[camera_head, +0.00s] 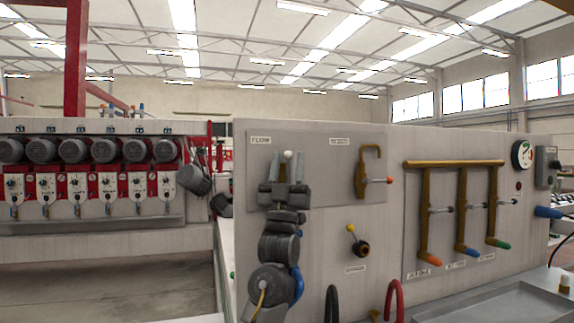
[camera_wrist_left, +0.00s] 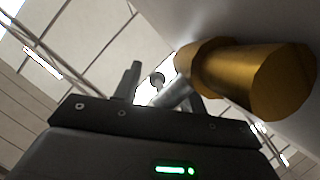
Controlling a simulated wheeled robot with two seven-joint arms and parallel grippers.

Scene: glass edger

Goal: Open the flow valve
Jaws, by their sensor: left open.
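The flow valve is on the pale panel (camera_head: 320,240), below a small label (camera_head: 261,140) that seems to read FLOW. In the head view only its pale round knob (camera_head: 288,155) shows; my gripper hides the rest. In the left wrist view its brass body (camera_wrist_left: 265,80) fills the right side, and a grey lever with a ball knob (camera_wrist_left: 157,79) shows by the fingers. My left gripper (camera_head: 286,167) points up in front of the valve, open, its fingers to either side of the knob. I cannot tell whether they touch the lever. My right gripper is not in view.
A gauge (camera_head: 522,154) is at the far right. Red and blackish hoses rise below. Motors (camera_head: 75,150) line the left.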

